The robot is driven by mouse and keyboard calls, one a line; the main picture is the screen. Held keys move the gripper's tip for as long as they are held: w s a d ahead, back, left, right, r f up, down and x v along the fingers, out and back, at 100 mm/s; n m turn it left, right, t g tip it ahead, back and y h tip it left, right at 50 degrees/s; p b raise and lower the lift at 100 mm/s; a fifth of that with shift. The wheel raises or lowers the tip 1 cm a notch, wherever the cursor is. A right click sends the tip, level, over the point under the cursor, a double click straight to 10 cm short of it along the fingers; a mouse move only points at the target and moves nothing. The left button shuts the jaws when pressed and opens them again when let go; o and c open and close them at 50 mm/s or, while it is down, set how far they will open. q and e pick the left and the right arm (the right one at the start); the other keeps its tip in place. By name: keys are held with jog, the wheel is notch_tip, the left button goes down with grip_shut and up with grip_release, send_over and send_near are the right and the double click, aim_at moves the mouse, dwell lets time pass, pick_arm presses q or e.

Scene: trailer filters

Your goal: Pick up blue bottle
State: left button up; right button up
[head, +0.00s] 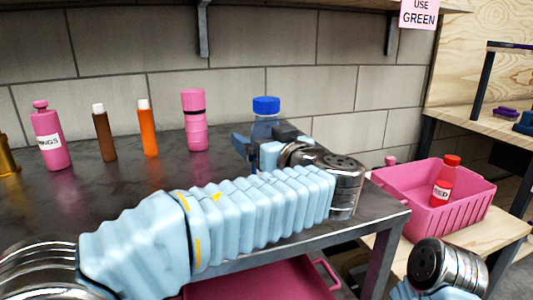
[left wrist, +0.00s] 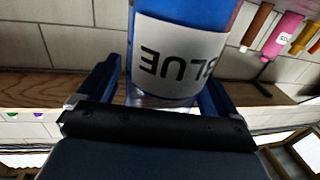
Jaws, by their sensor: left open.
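The blue bottle (head: 263,128), with a bright blue cap, stands upright on the dark counter at the back, right of the pink bottles. In the left wrist view the bottle (left wrist: 178,60) shows close up and upside down, with a white label reading BLUE. My left gripper (head: 262,142) is at the bottle with its jaws open. In the left wrist view its two fingers (left wrist: 160,85) stand on either side of the bottle; whether they touch it I cannot tell. The bottle's lower part is hidden behind my gripper in the head view. My right gripper is not in view.
A pink labelled bottle (head: 50,140), a brown bottle (head: 104,135), an orange bottle (head: 147,130) and a pink ribbed bottle (head: 195,125) stand left on the counter (head: 120,185). A pink crate (head: 440,212) holds a red bottle (head: 446,183). A pink tray (head: 265,280) lies below the counter.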

pick_arm(q)
jog(key=c, duration=1.3)
jog(key=shift+o, duration=0.2)
